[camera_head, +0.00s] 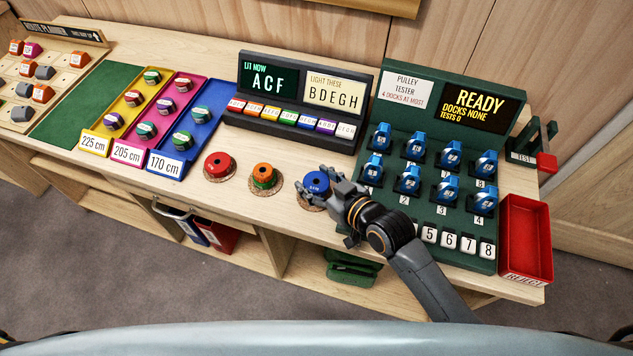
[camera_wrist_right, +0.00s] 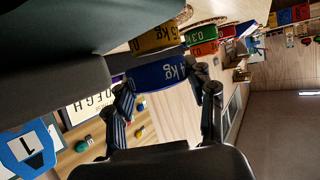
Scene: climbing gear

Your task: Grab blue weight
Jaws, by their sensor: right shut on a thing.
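The blue weight (camera_head: 313,184) is round, with a pale label on its top. In the head view it is at the right end of a row of weights, over a round cork mat, and partly covered by my fingers. My right gripper (camera_head: 331,187) is shut on it from the right. In the right wrist view the blue weight (camera_wrist_right: 158,74) lies between the two fingertips (camera_wrist_right: 166,93), with "kg" readable on its side. My left gripper is not in view.
The green pulley tester (camera_head: 418,228) with several blue pulleys is close on the right. A red reject bin (camera_head: 525,240) is at the table's right end. A lamp display (camera_head: 300,95) stands behind.

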